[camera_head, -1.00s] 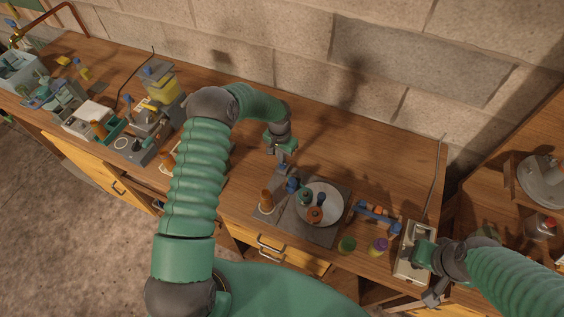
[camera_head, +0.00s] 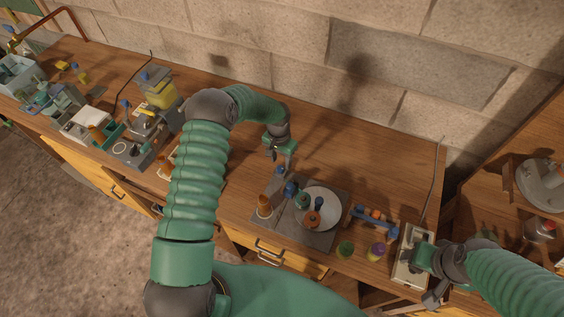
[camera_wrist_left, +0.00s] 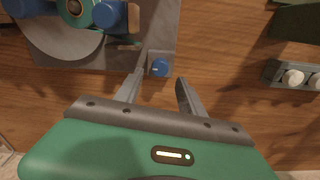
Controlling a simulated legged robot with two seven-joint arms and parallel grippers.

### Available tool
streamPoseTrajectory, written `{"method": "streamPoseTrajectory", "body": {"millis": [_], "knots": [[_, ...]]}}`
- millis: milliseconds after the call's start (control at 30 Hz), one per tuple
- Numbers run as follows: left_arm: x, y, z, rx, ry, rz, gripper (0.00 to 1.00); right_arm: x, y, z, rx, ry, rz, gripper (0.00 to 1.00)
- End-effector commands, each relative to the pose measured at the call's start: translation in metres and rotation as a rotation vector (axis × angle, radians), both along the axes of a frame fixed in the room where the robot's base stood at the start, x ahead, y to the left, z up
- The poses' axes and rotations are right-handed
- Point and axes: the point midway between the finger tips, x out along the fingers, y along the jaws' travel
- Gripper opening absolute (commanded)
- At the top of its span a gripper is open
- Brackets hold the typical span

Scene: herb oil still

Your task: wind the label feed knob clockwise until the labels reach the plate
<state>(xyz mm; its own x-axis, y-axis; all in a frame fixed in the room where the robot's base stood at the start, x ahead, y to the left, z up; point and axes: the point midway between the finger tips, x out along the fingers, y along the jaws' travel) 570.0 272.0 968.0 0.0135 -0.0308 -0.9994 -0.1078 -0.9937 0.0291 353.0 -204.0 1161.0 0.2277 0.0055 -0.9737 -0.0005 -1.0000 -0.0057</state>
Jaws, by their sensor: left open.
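A labelling machine with a flat grey base (camera_head: 270,234) and a round pale plate (camera_head: 325,222) stands on the bench in the head view. At its far corner is a small blue knob (camera_head: 279,171), which I take as the label feed knob. In the left wrist view this knob (camera_wrist_left: 160,67) sits on a grey block, with a pale mark on its face. My left gripper (camera_wrist_left: 160,79) is open, its fingertips either side of and just short of the knob, apparently not touching it. It also shows in the head view (camera_head: 281,160). My right gripper (camera_head: 418,275) is at a beige box, its jaws unclear.
Blue rollers (camera_wrist_left: 108,14) stand on the machine beside the knob. Bench behind the machine is clear.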

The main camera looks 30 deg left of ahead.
Motion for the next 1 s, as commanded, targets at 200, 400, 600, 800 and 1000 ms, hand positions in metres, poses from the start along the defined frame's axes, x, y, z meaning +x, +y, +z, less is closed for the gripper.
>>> {"method": "streamPoseTrajectory", "body": {"millis": [200,400,600,800,1000], "knots": [[0.0,0.001,0.026,0.001,-0.006,0.002,0.46,0.0,0.0,0.017,0.0,0.0,0.0,0.61],[0.0,0.001,0.045,0.003,-0.006,0.002,0.46,0.0,0.0,0.028,0.0,0.0,0.001,0.61],[0.002,0.001,0.062,0.003,-0.006,0.001,0.46,0.0,0.0,0.038,0.0,0.0,0.0,0.61],[0.002,0.003,0.078,0.002,-0.007,0.002,0.46,0.0,0.0,0.049,0.0,0.0,0.0,0.61],[0.001,0.004,0.096,0.002,-0.008,0.002,0.46,0.0,0.0,0.06,0.0,0.0,0.0,0.61]]}}
